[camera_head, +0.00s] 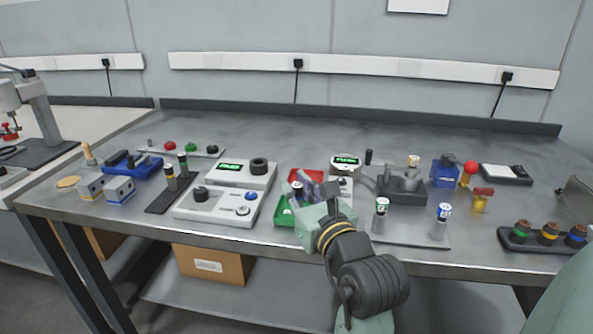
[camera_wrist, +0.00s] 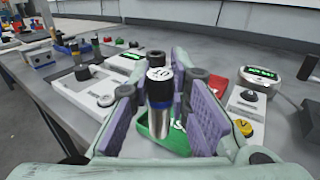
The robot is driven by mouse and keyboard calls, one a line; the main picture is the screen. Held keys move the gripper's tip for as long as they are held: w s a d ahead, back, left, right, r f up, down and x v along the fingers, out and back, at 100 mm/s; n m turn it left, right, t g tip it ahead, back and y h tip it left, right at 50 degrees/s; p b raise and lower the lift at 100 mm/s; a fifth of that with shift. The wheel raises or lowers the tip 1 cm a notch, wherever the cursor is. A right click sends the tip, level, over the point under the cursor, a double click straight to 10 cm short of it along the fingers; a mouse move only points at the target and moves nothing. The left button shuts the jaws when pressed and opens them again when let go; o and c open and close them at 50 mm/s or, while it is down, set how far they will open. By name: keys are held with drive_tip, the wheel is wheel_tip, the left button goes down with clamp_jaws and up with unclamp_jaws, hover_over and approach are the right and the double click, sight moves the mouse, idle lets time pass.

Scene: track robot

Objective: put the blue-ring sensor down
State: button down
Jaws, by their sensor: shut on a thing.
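My gripper (camera_wrist: 172,100) is shut on a silver cylindrical sensor with a dark upper part and a pale marked top. This sensor (camera_wrist: 160,108) stands upright between the purple finger pads, and a thin bluish ring seems to show on it. It is at the green tray (camera_wrist: 179,141), at its left part in the wrist view. I cannot tell whether its base touches the tray floor. In the head view my gripper (camera_head: 309,194) hides most of the sensor and part of the green tray (camera_head: 281,214).
A red tray (camera_head: 305,174) lies behind the green one. A white tester (camera_head: 218,206) stands left, and a small display unit (camera_head: 345,166) stands behind right. A plate (camera_head: 409,235) at right holds a green-topped cylinder (camera_head: 381,216) and a blue-topped one (camera_head: 440,222).

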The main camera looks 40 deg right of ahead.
drive_tip(key=w+d, duration=0.2)
drive_tip(key=w, duration=0.1)
drive_tip(key=w+d, duration=0.1)
drive_tip(key=shift+w+d+f, duration=0.25)
drive_tip(key=shift+w+f, duration=0.05)
drive_tip(key=shift+f, duration=0.1)
drive_tip(key=shift+w+d+f+p, duration=0.15)
drive_tip(key=shift+f+p, duration=0.2)
drive_tip(key=shift+f, duration=1.4)
drive_tip(key=shift+f, duration=0.1)
drive_tip(key=shift+f, duration=0.15)
drive_tip(key=c, duration=1.5)
unclamp_jaws()
drive_tip(key=shift+r, duration=0.2)
drive_tip(key=b+v, duration=0.1)
drive_tip(key=v, duration=1.1)
drive_tip(key=shift+b, duration=0.4)
